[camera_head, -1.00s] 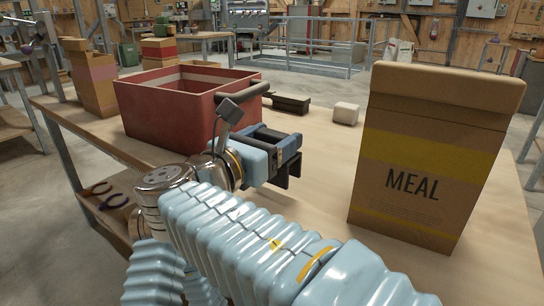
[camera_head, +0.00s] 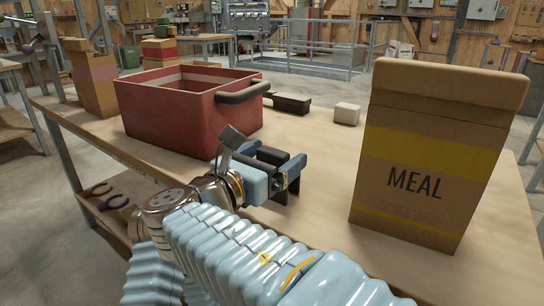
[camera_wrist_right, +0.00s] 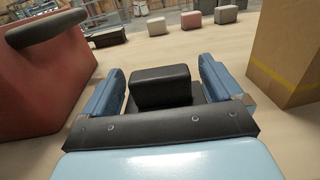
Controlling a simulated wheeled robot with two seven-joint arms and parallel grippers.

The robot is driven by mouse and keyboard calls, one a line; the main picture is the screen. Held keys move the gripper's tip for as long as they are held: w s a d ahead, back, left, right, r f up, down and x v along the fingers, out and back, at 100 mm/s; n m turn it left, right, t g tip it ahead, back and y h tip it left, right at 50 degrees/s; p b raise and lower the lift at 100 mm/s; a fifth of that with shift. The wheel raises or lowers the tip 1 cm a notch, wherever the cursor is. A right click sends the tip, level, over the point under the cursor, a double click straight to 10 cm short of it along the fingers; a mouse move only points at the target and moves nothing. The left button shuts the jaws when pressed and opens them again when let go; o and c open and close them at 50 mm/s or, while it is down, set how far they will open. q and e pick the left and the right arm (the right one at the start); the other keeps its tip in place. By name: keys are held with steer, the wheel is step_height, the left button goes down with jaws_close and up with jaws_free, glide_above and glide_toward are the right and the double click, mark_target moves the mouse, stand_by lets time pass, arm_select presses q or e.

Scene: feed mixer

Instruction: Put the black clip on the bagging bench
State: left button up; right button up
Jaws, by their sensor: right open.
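My right gripper (camera_head: 285,178) is open above the near part of the wooden bench (camera_head: 325,160), between the red bin and the meal bag. In the wrist view its blue fingers (camera_wrist_right: 160,85) stand apart, with a black block-shaped piece between them. That piece seems to be part of the gripper, but I cannot be sure. A dark, low block (camera_head: 291,104) lies on the bench beyond the red bin; it also shows in the wrist view (camera_wrist_right: 105,37). I cannot tell whether it is the black clip. My left gripper is not in view.
A red bin (camera_head: 165,122) with a dark handle stands left of my gripper. A tall meal bag (camera_head: 415,185) stands to the right. A small white block (camera_head: 346,113) lies farther back.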

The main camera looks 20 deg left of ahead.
steer(key=shift+r, duration=0.25)
steer(key=v, duration=1.2)
stand_by(1.0)
